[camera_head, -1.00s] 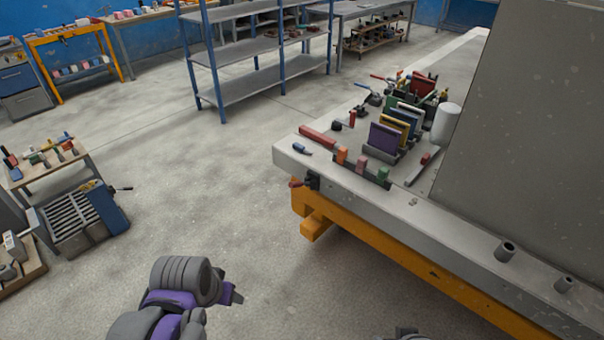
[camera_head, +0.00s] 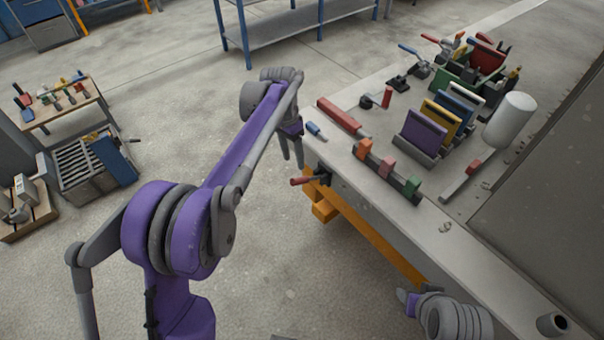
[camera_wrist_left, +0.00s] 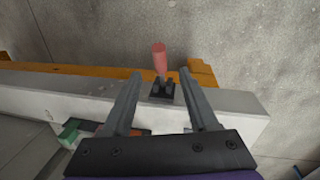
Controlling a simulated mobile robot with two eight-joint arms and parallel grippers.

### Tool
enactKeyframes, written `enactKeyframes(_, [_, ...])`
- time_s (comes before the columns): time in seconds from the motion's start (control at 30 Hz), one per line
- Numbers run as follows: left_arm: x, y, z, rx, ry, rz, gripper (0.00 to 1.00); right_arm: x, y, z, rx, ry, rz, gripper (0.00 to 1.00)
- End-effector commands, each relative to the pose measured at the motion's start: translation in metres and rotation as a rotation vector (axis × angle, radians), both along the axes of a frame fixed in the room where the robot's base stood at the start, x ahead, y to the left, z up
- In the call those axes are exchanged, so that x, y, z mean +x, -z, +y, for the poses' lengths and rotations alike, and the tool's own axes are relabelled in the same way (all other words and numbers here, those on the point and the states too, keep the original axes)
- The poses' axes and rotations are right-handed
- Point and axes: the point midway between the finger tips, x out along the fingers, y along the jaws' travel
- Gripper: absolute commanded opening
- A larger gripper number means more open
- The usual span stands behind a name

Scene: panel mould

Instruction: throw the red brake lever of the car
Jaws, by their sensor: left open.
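The red brake lever (camera_head: 303,181) sticks out from a dark bracket (camera_head: 322,174) on the side face of the car's grey deck (camera_head: 345,195), near its corner. In the left wrist view the lever's red handle (camera_wrist_left: 159,57) shows ahead, roughly centred between my fingers. My left gripper (camera_head: 292,158) is open and empty beside the deck corner, just above the lever in the head view. It also shows in the left wrist view (camera_wrist_left: 161,76), its fingers apart on either side of the lever's line. My right gripper (camera_head: 408,300) is partly in view beside the deck's near edge.
On the deck are a red bar (camera_head: 338,115), a small blue-handled tool (camera_head: 315,130), coloured blocks (camera_head: 387,167), upright panels (camera_head: 424,132) and a white cylinder (camera_head: 510,121). An orange beam (camera_head: 375,240) runs below.

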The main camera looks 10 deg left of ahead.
Motion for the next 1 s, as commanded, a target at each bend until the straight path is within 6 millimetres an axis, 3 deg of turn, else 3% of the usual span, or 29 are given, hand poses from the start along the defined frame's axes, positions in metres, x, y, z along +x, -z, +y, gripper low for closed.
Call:
enactKeyframes(0.3, [-0.005, 0.059, -0.008, 0.001, -0.001, 0.0, 0.59, -0.001, 0.004, 0.0, 0.0, 0.0, 0.002, 0.5])
enactKeyframes(0.5, [-0.008, 0.086, -0.013, 0.001, -0.002, -0.001, 0.59, -0.001, 0.005, 0.0, 0.0, 0.0, 0.002, 0.5])
enactKeyframes(0.93, [-0.009, 0.096, -0.014, 0.001, -0.002, -0.002, 0.59, -0.001, 0.006, 0.0, 0.0, 0.0, 0.002, 0.5])
enactKeyframes(1.0, [-0.009, 0.095, -0.014, 0.001, -0.002, -0.002, 0.47, -0.001, 0.006, 0.0, 0.0, 0.0, 0.002, 0.5])
